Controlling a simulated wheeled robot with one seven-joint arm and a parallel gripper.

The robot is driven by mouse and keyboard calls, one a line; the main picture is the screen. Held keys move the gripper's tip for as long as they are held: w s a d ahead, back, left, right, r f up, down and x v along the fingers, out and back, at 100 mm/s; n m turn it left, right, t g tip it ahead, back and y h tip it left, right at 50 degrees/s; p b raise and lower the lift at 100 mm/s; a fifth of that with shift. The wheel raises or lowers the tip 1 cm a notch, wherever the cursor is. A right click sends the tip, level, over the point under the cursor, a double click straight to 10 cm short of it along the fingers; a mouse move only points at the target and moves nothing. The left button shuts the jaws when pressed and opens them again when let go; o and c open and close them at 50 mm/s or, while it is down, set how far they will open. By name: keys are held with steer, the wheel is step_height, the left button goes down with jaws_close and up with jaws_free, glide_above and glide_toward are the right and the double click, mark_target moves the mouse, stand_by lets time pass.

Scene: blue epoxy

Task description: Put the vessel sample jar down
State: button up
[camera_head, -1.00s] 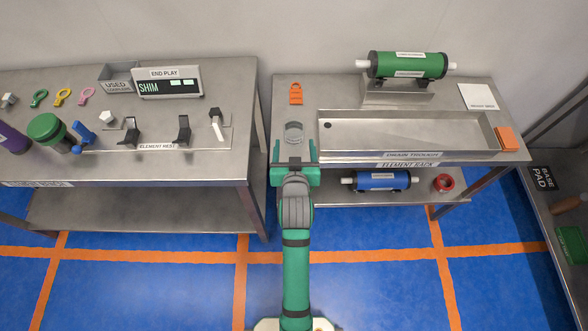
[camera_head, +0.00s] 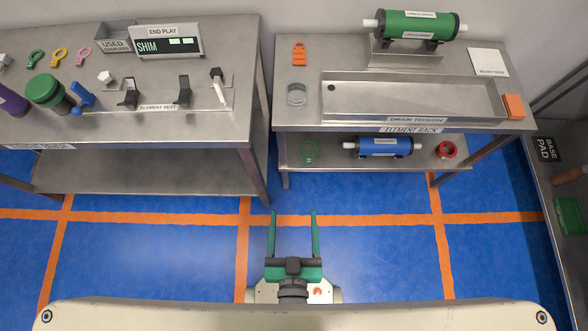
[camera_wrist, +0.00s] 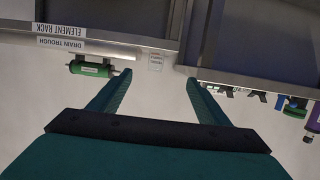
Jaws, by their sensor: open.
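The sample jar (camera_head: 296,94) is a clear, round glass vessel standing upright on the left part of the right steel bench (camera_head: 300,117), just left of the drain trough (camera_head: 420,112). Nothing touches it. My gripper (camera_head: 293,212) is open and empty, with its two green fingers apart over the blue floor, well in front of the bench. In the wrist view my gripper (camera_wrist: 158,80) shows spread fingers with nothing between them. The jar cannot be made out in the wrist view.
An orange tag (camera_head: 299,54) lies behind the jar, and an orange block (camera_head: 513,106) is at the trough's right end. The lower shelf holds a blue cylinder (camera_head: 384,147), a green ring tag (camera_head: 309,151) and a red ring (camera_head: 447,150). The left bench (camera_head: 200,120) stands across a narrow gap.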

steer(key=shift+s+r, duration=0.4)
steer(key=shift+s, duration=0.3)
steer(key=shift+s+r, duration=0.45)
steer(key=shift+s, duration=0.2)
steer(key=shift+s+r, duration=0.4)
steer(key=shift+s, duration=0.3)
